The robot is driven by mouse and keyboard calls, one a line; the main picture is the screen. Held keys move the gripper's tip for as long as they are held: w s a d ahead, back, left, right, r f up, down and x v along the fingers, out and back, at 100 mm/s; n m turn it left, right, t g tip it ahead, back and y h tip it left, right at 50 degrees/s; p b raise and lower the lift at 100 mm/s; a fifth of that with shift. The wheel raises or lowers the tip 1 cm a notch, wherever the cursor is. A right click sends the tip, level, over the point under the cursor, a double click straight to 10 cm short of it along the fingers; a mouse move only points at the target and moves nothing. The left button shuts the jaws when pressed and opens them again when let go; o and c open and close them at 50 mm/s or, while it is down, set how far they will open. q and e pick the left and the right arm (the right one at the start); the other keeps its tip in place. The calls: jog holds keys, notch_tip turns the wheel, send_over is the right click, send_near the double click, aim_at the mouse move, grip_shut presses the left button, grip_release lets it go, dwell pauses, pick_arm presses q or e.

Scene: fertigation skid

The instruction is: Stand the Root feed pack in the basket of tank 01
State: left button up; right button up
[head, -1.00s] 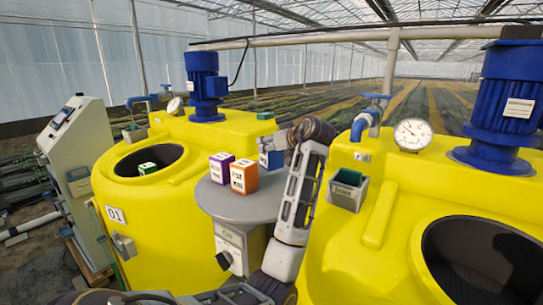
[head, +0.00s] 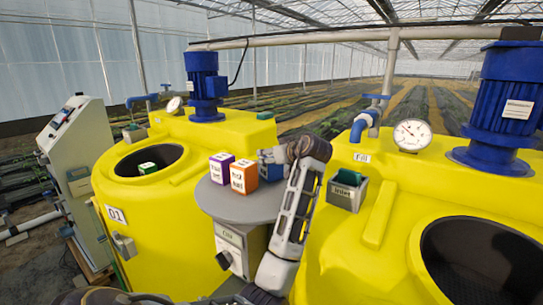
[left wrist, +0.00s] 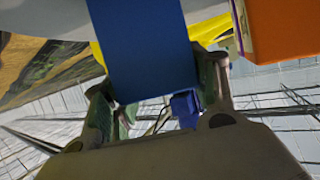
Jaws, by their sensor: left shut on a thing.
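My left gripper (head: 272,160) is shut on a blue pack (head: 264,156) at the back right of the round grey stand. In the left wrist view the blue pack (left wrist: 146,50) stands between the two fingers (left wrist: 160,100). Its label does not show, and I cannot tell whether it touches the stand. A purple pack (head: 220,166) and an orange pack (head: 244,174) stand side by side on the stand, left of the gripper; their labels are too small to read surely. Tank 01 (head: 165,235) is the left yellow tank, with a dark round basket opening (head: 128,163). My right gripper is out of view.
A small green-and-white pack (head: 147,168) is in tank 01's opening. The grey stand (head: 235,208) sits between the two tanks. Blue motors (head: 205,85) and a gauge (head: 412,134) rise from the tank tops. A grey inlet box (head: 346,193) is on the right tank.

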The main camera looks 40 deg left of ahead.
pick_arm(q)
jog(key=shift+f, duration=0.25)
jog(key=o, duration=1.2)
jog(key=shift+o, duration=0.2)
jog(key=shift+r, duration=0.1)
jog(key=b+v, duration=0.2)
jog(key=v, duration=1)
jog(key=shift+b, duration=0.4)
jog(key=shift+o, duration=0.4)
